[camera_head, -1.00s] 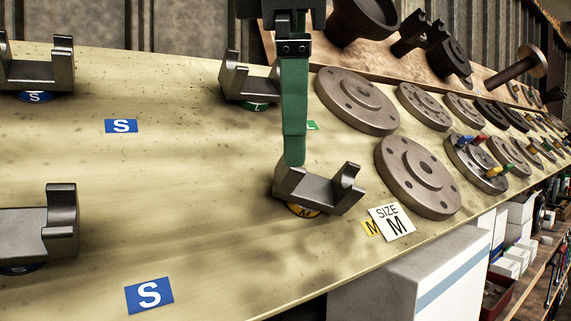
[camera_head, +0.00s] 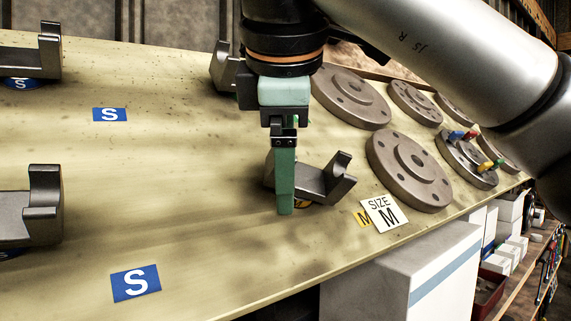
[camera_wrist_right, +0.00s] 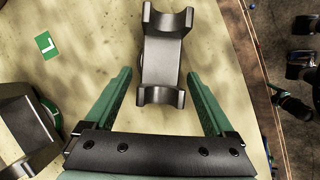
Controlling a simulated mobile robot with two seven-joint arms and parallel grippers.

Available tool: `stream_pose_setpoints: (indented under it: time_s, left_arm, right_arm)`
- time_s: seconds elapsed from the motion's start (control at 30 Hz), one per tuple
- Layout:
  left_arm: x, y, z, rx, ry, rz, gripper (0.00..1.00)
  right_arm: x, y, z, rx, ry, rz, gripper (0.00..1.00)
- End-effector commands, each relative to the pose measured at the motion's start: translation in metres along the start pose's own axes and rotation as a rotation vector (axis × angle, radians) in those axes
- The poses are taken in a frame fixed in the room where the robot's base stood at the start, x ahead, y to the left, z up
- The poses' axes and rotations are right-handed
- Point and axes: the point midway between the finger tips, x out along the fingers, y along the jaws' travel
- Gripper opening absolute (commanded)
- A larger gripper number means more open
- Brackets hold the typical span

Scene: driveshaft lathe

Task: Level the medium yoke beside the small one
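The medium yoke (camera_head: 326,184) is a dark grey U-shaped part on a yellow M disc (camera_head: 303,204), looking tilted and turned in the head view. It also shows in the right wrist view (camera_wrist_right: 165,55). My right gripper (camera_head: 285,208) is open, with green fingers. In the wrist view its fingers (camera_wrist_right: 160,76) stand on either side of the yoke's near end, apart from it. In the head view one finger hides the yoke's left part. Small yokes (camera_head: 28,62) and (camera_head: 30,212) stand at left, on blue S discs. My left gripper is not in view.
Blue S cards (camera_head: 136,283) lie at left. A SIZE M card (camera_head: 384,213) lies right of the medium yoke, near the table edge. Flanges (camera_head: 408,168) stand behind it. A large yoke (camera_head: 222,72) is partly hidden by my arm. The table between the S cards is clear.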

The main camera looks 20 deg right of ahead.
Motion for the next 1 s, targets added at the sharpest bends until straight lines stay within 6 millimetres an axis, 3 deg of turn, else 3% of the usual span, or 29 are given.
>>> stream_pose_setpoints:
  time_s: [0.07, 0.77, 1.0]
  left_arm:
    - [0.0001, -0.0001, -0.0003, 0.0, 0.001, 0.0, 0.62]
    - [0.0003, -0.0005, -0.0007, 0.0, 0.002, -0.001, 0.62]
    - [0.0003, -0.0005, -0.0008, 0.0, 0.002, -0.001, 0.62]
  right_arm:
    - [-0.0001, 0.0001, 0.0001, 0.0, 0.0, 0.0, 0.79]
    - [0.0001, -0.0007, -0.0001, -0.002, -0.001, -0.003, 0.0]
    - [0.0003, -0.001, -0.0001, -0.003, -0.001, -0.004, 0.0]
